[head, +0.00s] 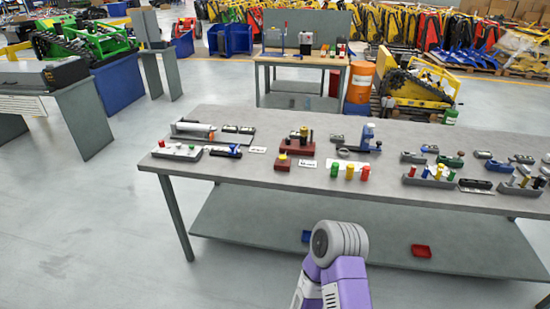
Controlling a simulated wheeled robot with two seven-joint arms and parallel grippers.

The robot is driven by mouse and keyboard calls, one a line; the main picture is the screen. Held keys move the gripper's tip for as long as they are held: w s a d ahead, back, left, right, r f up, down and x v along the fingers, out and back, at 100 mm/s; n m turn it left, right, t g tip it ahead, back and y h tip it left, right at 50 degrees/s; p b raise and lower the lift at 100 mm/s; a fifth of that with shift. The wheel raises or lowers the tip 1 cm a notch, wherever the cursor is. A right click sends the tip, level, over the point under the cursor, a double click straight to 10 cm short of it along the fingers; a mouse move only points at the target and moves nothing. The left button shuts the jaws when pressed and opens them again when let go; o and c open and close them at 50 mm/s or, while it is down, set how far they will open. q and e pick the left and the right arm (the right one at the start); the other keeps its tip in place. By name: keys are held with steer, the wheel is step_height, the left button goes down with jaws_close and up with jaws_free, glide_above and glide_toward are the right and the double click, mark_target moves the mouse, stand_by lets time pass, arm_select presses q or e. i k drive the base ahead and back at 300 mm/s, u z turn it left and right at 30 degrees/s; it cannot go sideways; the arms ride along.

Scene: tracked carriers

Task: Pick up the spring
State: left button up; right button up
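I cannot make out a spring for certain; the parts on the workbench (225,117) are too small to tell apart. Dark red blocks with yellow and black pegs (298,140) stand mid-left. A blue and grey fixture (366,138) stands further right, behind white, yellow, red and green pegs (349,171). A purple and grey link of my arm shows at the bottom, below the bench front. Neither gripper is in view.
The bench's lower shelf (240,220) holds a red tray (421,251) and a blue tray (306,236). More parts crowd the bench's right end. Another table (271,60) and an orange drum (360,82) stand behind. The floor at left is clear.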

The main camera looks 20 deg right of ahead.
mark_target(335, 174)
steer(key=u, duration=0.05)
steer(key=i, duration=1.15)
steer(key=z, duration=0.45)
